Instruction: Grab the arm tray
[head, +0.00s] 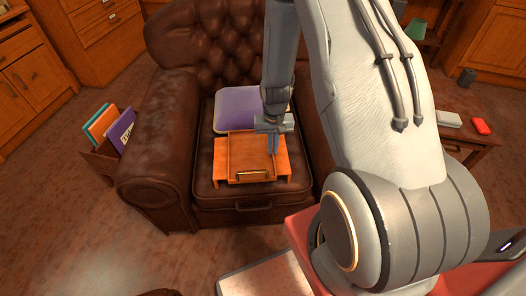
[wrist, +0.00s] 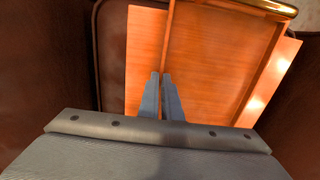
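The arm tray (head: 252,152) is an orange wooden tray with raised rims, side flaps and a brass handle at its front. It sits on the brown leather armchair's seat. In the wrist view the tray (wrist: 215,60) fills the upper middle, with the brass handle at the top. My gripper (head: 274,150) points down at the tray's right side in the head view. In the wrist view my gripper (wrist: 161,76) has its two fingers close together, one on each side of a thin side wall of the tray. The fingers look closed on that wall; their lower contact is hard to see.
A purple cushion (head: 238,108) lies behind the tray against the backrest. The armchair (head: 158,150) has thick arms on both sides. A holder with books (head: 108,130) hangs at its left. A side table (head: 463,138) with a red item stands right.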

